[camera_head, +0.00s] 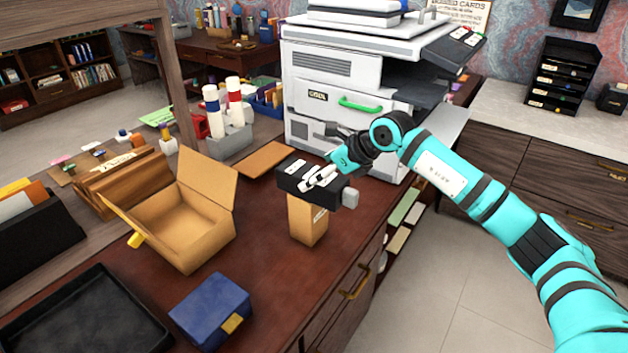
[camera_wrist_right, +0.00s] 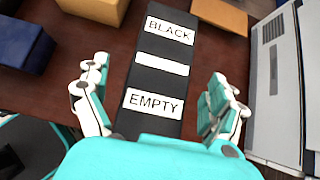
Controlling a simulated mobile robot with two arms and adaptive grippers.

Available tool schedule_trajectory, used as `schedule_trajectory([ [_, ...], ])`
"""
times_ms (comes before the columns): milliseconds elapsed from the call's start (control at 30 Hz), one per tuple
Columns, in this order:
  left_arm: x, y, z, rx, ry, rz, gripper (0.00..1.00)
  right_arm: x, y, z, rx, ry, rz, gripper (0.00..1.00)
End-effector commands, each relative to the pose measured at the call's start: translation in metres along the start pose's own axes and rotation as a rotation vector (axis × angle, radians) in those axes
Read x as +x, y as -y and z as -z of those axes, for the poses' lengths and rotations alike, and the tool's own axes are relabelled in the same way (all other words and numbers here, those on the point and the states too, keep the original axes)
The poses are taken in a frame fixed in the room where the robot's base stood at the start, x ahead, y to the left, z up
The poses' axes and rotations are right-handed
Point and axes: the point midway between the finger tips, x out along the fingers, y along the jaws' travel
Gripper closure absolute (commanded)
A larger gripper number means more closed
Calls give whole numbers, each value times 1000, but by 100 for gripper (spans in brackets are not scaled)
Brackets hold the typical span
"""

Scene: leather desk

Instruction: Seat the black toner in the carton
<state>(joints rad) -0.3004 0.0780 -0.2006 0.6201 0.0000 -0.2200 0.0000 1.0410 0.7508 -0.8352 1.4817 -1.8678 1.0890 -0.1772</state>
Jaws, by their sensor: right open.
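The black toner (camera_head: 294,172) is a long dark block with a grey end, beside the copier in the head view. In the right wrist view the toner (camera_wrist_right: 158,85) carries white labels reading BLACK and EMPTY. My right gripper (camera_head: 320,177) is open above it; in the wrist view the fingers of the right gripper (camera_wrist_right: 160,80) stand on either side of the toner, with gaps visible. The open cardboard carton (camera_head: 190,222) stands left of it with flaps spread, and the visible inside looks empty. My left gripper is out of view.
A small tan box (camera_head: 308,222) stands just below the toner in the head view; whether they touch is unclear. A blue box (camera_head: 205,305) and black tray (camera_head: 85,320) lie nearer. The copier (camera_head: 345,75) stands close behind. A brown flat piece (camera_head: 262,159) lies beyond the carton.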

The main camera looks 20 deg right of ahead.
Motion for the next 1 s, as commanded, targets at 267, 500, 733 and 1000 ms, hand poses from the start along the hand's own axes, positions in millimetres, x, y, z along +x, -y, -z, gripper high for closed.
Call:
schedule_trajectory([
  [267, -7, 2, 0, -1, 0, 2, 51, 26, 0, 0, 1, -1, 0, 6],
  [500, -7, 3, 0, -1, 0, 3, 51, 26, 0, 0, 0, 0, 0, 12],
  [733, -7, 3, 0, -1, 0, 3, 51, 26, 0, 0, 0, 0, 0, 42],
  [1000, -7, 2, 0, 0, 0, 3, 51, 26, 1, 0, 0, 0, 0, 77],
])
